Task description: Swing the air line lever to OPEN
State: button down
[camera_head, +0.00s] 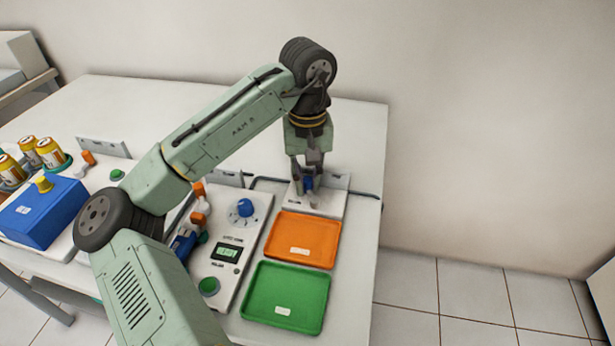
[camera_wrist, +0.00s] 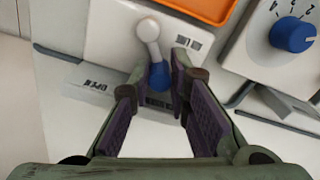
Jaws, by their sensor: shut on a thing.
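The air line lever is a grey arm with a blue knob (camera_wrist: 159,76) on a white plate (camera_wrist: 107,40), at the upper middle of the wrist view. Its round pivot (camera_wrist: 148,29) is on the plate and the knob end points toward my palm. My gripper (camera_wrist: 157,82) is shut on the blue knob, one finger on each side.
An orange tray (camera_head: 302,240) and a green tray (camera_head: 287,297) lie in front of the plate. A panel with a blue dial (camera_head: 245,207) is to the left. A dark hose (camera_head: 364,194) runs behind the plate. A blue box (camera_head: 43,212) stands far left.

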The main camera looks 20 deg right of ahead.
aim_at(310, 179)
jog(key=shift+d+r+m+p, duration=0.2)
jog(key=shift+m+p, duration=0.2)
jog(key=shift+p, duration=0.3)
jog(key=shift+f+m, duration=0.2)
jog(key=shift+m, duration=0.2)
jog(key=c, duration=1.5)
grip_release()
notch_tip(310, 179, up, 12)
